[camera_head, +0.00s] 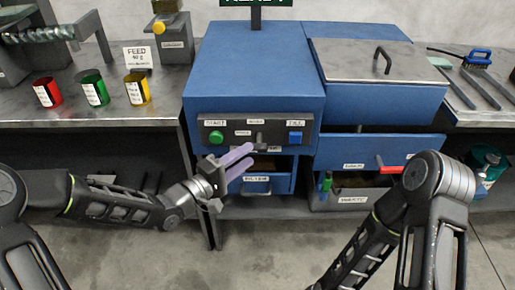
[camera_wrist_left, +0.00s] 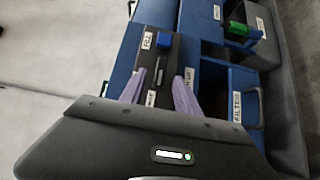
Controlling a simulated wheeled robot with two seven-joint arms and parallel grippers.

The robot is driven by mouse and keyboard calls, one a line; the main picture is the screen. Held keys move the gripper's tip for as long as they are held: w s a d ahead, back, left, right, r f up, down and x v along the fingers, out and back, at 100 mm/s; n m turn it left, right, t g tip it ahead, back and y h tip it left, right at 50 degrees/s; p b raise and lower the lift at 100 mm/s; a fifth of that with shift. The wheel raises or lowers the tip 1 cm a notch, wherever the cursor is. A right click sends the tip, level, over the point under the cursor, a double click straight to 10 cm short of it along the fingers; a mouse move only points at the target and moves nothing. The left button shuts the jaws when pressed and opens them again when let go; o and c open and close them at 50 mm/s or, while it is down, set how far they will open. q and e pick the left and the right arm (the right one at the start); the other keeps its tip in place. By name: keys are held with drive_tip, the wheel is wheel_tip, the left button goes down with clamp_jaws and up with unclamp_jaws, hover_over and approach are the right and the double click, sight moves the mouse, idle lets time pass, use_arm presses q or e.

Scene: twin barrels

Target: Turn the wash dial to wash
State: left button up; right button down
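The wash dial (camera_head: 261,138) is a small dark knob in the middle of the grey control panel (camera_head: 225,124) on the blue machine. It also shows in the left wrist view (camera_wrist_left: 159,73), ahead of and between the finger lines. The small labels around it are too blurred to read surely, and its exact setting is unclear. My left gripper (camera_head: 252,154) has two purple fingers, apart and empty, just in front of and below the dial. They show no clear contact with it. My right gripper is out of view; only my right arm shows.
A green start button (camera_head: 216,137) and a blue fill button (camera_head: 295,137) flank the dial. Below is a blue filter drawer (camera_head: 256,187). To the right are a lidded blue barrel unit (camera_head: 381,101) and a red handle (camera_head: 391,170). Coloured cans stand on the left bench.

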sight(253, 151)
use_arm(q)
drive_tip(key=x, duration=0.5)
drive_tip(key=shift+w, duration=0.1)
clamp_jaws()
idle(0.5)
